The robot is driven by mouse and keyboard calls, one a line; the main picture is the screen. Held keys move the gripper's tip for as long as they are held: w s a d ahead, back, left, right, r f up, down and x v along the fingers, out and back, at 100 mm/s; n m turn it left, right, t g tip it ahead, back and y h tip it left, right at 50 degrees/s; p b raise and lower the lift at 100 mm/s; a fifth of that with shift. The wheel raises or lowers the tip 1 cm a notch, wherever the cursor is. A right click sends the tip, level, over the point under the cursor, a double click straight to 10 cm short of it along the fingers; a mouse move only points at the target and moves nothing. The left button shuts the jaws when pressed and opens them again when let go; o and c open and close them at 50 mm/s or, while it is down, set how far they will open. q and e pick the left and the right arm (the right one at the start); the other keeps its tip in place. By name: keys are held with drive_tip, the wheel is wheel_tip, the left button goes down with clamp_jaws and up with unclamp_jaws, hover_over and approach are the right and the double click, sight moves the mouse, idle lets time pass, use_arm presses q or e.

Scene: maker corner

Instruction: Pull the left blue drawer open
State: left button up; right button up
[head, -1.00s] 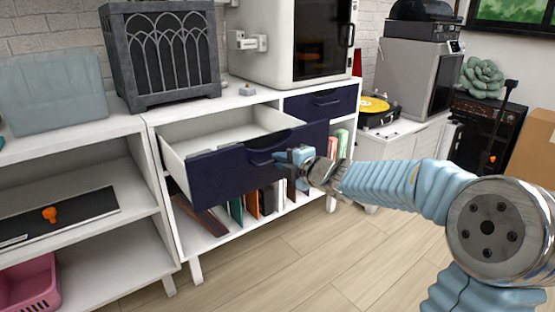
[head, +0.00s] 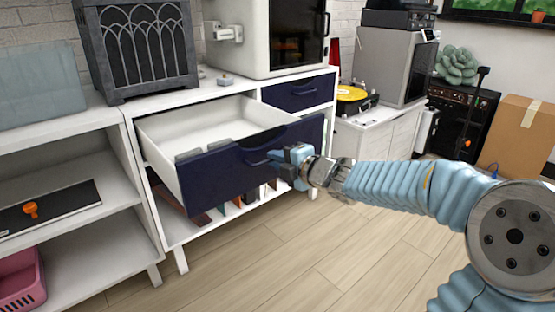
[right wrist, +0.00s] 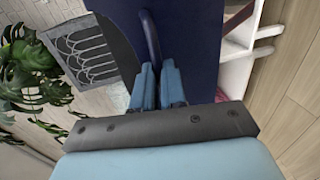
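The left blue drawer (head: 225,171) stands well out of the white cabinet, its pale inside and some grey items behind the front showing. My right gripper (head: 284,160) is at the drawer's handle (head: 262,152), right of the middle of the front. In the right wrist view the two fingers (right wrist: 156,75) are close together around the lower end of the handle bar (right wrist: 150,38), with the dark blue front (right wrist: 188,40) beyond. The grip itself is partly hidden by the fingers. My left gripper is in no view.
The right blue drawer (head: 298,92) is closed. Books stand on the shelf below the open drawer. A white shelf unit with a pink basket (head: 20,282) is at left. A turntable (head: 352,96) stands on a white cabinet at right. The wooden floor (head: 300,265) in front is clear.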

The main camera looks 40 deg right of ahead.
drive_tip(key=o, duration=0.4)
drive_tip(key=p+v, duration=0.4)
drive_tip(key=v, duration=0.9)
drive_tip(key=shift+s+d+p, duration=0.1)
drive_tip(key=shift+s+p, duration=0.25)
drive_tip(key=shift+s, duration=0.05)
